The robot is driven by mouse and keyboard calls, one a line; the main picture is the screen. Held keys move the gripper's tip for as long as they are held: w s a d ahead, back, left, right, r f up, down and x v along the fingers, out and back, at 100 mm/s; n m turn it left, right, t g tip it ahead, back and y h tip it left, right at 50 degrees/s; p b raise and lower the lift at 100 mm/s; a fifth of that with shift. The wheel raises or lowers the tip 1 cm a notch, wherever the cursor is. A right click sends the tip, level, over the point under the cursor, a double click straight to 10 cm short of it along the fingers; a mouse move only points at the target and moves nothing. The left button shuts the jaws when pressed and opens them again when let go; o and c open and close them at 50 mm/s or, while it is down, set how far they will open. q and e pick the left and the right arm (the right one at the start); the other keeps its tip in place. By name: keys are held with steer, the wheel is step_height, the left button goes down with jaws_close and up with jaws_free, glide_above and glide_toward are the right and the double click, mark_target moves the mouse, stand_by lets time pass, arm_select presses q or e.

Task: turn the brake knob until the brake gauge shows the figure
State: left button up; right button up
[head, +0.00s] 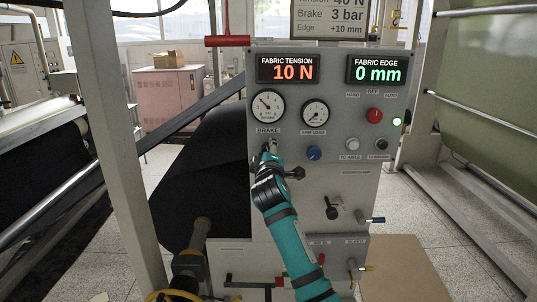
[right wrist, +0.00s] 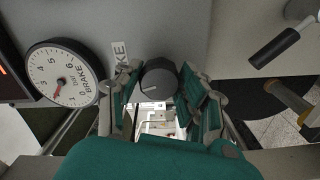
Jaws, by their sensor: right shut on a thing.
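The dark round brake knob (right wrist: 158,78) has a pale pointer line and sits between the fingers of my right gripper (right wrist: 160,92), which is shut on it. In the head view my right gripper (head: 270,150) is at the panel just below the BRAKE label and covers most of the knob. The white brake gauge (head: 268,106) is above it, its needle pointing up and left; the exact figure is too small to tell. The gauge also shows in the right wrist view (right wrist: 62,74) with a red needle. My left gripper is not in view.
The grey panel (head: 318,224) also carries the air load gauge (head: 315,113), a blue knob (head: 314,153) and a red knob (head: 374,115). Displays read 10 N (head: 288,69) and 0 mm (head: 376,70). A sign (head: 331,16) gives Brake 3 bar. Black fabric (head: 195,180) hangs left.

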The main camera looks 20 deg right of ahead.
steer(key=shift+f, duration=0.1)
stand_by(0.3)
steer(key=o, duration=1.2)
steer(key=shift+s, duration=0.1)
steer(key=v, duration=1.2)
